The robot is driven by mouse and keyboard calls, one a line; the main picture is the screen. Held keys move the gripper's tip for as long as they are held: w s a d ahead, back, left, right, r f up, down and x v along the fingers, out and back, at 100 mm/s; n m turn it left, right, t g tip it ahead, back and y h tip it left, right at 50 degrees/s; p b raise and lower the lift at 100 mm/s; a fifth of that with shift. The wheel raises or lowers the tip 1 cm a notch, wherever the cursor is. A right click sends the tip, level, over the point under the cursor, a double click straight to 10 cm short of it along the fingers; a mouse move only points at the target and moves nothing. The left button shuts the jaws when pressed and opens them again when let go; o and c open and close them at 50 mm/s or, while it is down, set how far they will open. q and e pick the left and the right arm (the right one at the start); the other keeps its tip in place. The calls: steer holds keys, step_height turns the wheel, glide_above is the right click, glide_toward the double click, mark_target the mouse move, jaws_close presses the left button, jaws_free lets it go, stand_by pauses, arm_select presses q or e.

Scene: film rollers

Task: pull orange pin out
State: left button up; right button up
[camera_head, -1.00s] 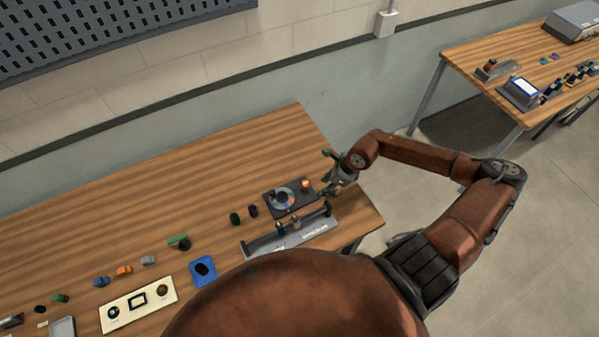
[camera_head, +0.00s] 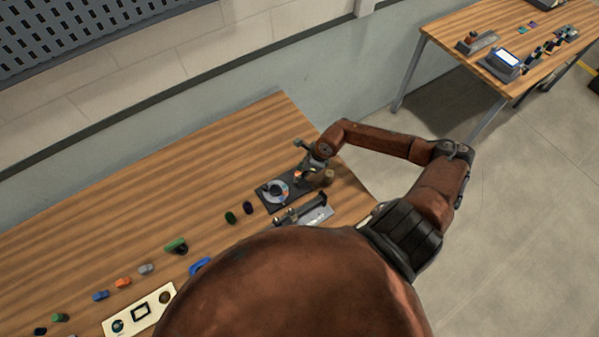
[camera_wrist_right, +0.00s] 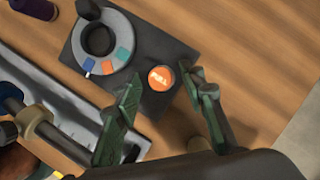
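The orange pin (camera_wrist_right: 161,78) has a round top marked "PULL" and stands on a black plate (camera_wrist_right: 152,48), beside a grey dial with coloured segments (camera_wrist_right: 122,53). In the head view the plate (camera_head: 266,204) lies near the right end of the table, and the pin shows as a small orange spot (camera_head: 298,177). My right gripper (camera_wrist_right: 160,72) is open, with its green-looking fingers on either side of the pin top in the wrist view; I cannot tell whether they touch it. In the head view the right gripper (camera_head: 302,172) is at the pin. My left gripper is not in view.
A grey fixture with a dark rail (camera_head: 318,214) lies close in front of the plate. Dark green (camera_head: 230,217) and purple (camera_head: 248,208) cylinders stand to its left. The wooden table (camera_head: 150,200) is clear behind. A second table (camera_head: 455,42) is at the upper right.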

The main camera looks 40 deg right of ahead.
steer(key=shift+f, duration=0.1)
steer(key=c, duration=0.7)
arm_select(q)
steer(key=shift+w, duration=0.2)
arm_select(e)
jaws_close()
